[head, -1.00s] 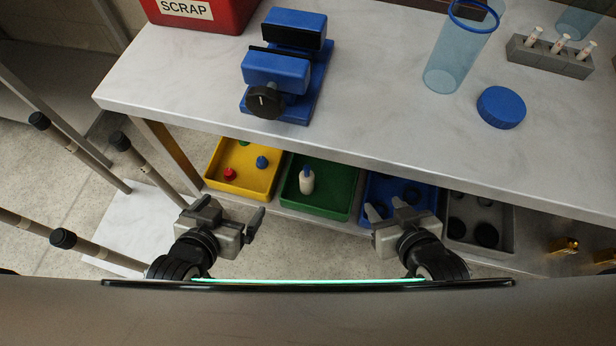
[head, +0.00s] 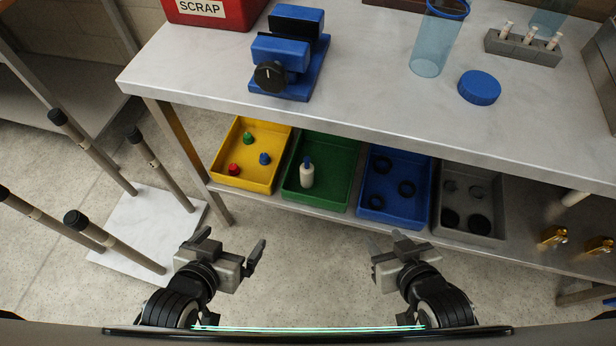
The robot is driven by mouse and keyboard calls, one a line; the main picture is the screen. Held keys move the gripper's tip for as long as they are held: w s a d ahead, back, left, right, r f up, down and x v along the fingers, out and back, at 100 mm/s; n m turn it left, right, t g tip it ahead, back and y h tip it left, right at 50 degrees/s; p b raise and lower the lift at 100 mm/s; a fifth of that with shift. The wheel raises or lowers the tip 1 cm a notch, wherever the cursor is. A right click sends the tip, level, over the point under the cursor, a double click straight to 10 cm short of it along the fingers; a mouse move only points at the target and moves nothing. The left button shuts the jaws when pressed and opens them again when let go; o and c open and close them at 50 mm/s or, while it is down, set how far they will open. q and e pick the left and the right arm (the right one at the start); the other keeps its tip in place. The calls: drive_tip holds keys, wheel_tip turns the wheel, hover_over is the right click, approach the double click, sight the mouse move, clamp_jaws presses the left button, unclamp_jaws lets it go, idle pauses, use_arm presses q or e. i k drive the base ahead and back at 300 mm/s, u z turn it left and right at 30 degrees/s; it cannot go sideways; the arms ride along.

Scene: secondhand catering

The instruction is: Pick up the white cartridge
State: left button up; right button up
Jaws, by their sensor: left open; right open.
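A white cartridge (head: 307,177) with a blue tip stands upright in the green bin (head: 335,196) on the lower shelf of the bench. My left gripper (head: 231,246) is open and empty, in front of the shelf, below and left of the cartridge in the head view. My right gripper (head: 389,243) is open and empty, below and right of the cartridge. Neither gripper touches the bin or the cartridge.
The green bin sits between a yellow bin (head: 222,180) with small coloured pieces and a blue bin (head: 397,219) with black rings. A grey bin (head: 466,235) is further right. The benchtop (head: 380,110) overhangs the shelf. Posts rise from a white slab (head: 125,246) at left.

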sight(307, 168)
drive_tip(key=u, duration=2)
drive_tip(key=k, duration=1.1)
drive_tip(key=z, duration=1.35)
drive_tip(key=i, duration=0.5)
drive_tip(key=u, duration=0.05)
